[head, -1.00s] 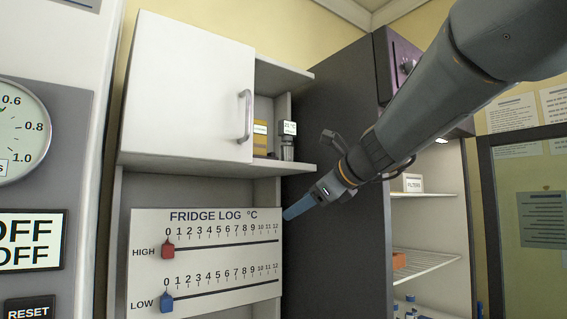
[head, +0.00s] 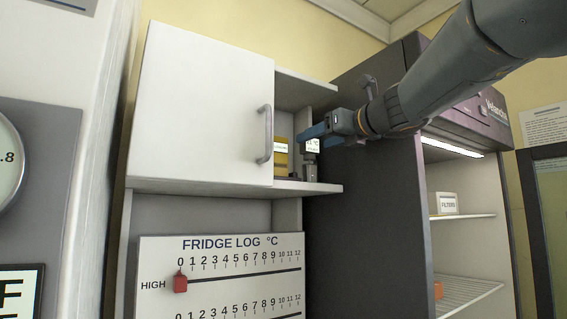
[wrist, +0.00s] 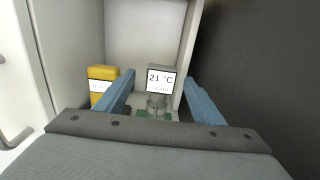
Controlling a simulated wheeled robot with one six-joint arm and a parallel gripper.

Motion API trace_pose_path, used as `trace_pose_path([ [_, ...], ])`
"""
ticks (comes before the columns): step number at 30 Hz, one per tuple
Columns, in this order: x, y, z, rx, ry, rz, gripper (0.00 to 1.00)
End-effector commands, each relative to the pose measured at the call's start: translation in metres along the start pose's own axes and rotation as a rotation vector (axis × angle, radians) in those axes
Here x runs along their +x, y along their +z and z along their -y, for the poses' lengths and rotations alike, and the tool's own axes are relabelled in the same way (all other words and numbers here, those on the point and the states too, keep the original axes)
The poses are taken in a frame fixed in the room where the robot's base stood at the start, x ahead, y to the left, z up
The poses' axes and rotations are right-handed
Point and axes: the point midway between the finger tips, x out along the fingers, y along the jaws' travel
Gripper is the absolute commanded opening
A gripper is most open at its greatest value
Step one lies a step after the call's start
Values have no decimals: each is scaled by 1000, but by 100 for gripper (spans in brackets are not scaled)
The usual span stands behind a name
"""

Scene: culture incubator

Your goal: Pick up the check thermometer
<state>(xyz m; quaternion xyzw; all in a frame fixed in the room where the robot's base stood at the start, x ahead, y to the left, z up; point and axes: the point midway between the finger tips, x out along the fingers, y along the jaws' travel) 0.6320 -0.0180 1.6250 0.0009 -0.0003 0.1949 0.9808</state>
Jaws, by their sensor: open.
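The check thermometer (wrist: 161,80) is a small grey device with a white display reading 21 °C, upright on the cupboard shelf. In the wrist view it stands between and beyond the two blue fingers of my gripper (wrist: 160,98), which are apart with nothing held. In the head view the thermometer (head: 311,171) shows below and behind my gripper (head: 306,134), which covers part of its display. I cannot tell whether a finger touches it.
A yellow box (head: 281,158) stands on the shelf left of the thermometer; it also shows in the wrist view (wrist: 103,72). The white cupboard door (head: 200,105) is close on the left. A dark cabinet (head: 370,200) stands right. The fridge log board (head: 230,275) is below.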

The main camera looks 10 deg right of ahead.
Motion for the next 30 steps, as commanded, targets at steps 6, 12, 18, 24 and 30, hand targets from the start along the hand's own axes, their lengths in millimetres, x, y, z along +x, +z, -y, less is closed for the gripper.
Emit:
trace_pose_path([
  [6,31,3,1,0,3,-3,62],
  [12,48,2,1,-1,2,-1,62],
  [18,49,1,2,-1,0,0,62],
  [24,49,1,2,-2,0,-1,34],
  [30,48,2,1,-2,0,0,14],
])
